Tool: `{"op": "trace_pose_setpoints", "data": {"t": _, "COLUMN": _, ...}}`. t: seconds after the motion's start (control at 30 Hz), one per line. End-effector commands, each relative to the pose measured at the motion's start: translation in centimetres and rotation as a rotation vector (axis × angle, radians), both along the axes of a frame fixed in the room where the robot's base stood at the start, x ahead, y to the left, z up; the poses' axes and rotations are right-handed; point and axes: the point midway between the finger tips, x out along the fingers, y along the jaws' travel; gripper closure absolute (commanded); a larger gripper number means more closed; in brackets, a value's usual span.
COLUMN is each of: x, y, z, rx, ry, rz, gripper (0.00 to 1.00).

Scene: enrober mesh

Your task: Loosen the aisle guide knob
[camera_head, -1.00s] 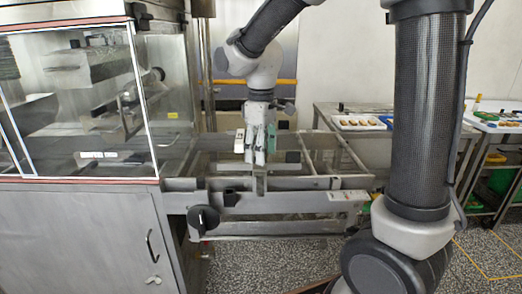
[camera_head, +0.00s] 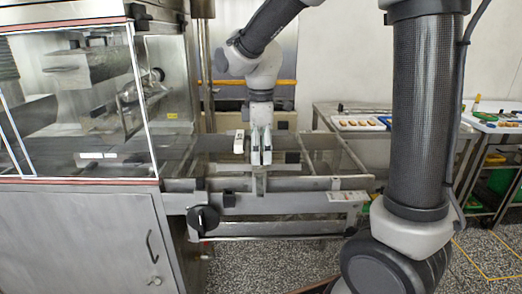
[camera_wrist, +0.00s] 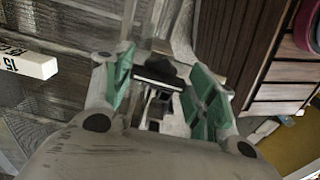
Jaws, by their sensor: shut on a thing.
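My gripper (camera_head: 261,158) points straight down over the mesh belt frame (camera_head: 330,184), in the middle of the head view. Its two pale fingers are close together there and hide what is between them. In the wrist view my gripper (camera_wrist: 161,76) has a green-padded finger on each side of a small dark bar-shaped piece, which looks like the aisle guide knob (camera_wrist: 158,79). The fingers are shut on it. The lower part of the knob is hard to make out. I cannot tell how far it is turned.
A white block marked 15 (camera_wrist: 22,62) stands beside my gripper. A black handwheel (camera_head: 203,219) is on the frame's front. The glass-sided enrober (camera_head: 80,110) stands at left. A table with trays (camera_head: 358,123) is at the back right.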

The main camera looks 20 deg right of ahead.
Motion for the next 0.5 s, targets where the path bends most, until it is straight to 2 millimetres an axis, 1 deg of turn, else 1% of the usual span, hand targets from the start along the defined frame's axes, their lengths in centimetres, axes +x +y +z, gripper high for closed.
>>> {"op": "trace_pose_setpoints", "data": {"t": 0.27, "x": 0.04, "y": 0.00, "z": 0.04, "rx": 0.000, "ry": -0.001, "rz": 0.000, "gripper": 0.67}}
{"op": "trace_pose_setpoints", "data": {"t": 0.3, "x": 0.04, "y": 0.00, "z": 0.04, "rx": 0.000, "ry": -0.001, "rz": -0.001, "gripper": 0.41}}
{"op": "trace_pose_setpoints", "data": {"t": 0.37, "x": 0.03, "y": 0.00, "z": 0.04, "rx": 0.001, "ry": -0.001, "rz": -0.001, "gripper": 0.30}}
{"op": "trace_pose_setpoints", "data": {"t": 0.4, "x": 0.03, "y": 0.00, "z": 0.04, "rx": 0.000, "ry": -0.001, "rz": -0.001, "gripper": 0.23}}
{"op": "trace_pose_setpoints", "data": {"t": 0.43, "x": 0.03, "y": 0.00, "z": 0.03, "rx": 0.000, "ry": -0.001, "rz": -0.001, "gripper": 0.21}}
{"op": "trace_pose_setpoints", "data": {"t": 0.5, "x": 0.02, "y": 0.00, "z": 0.02, "rx": 0.000, "ry": -0.001, "rz": -0.001, "gripper": 0.21}}
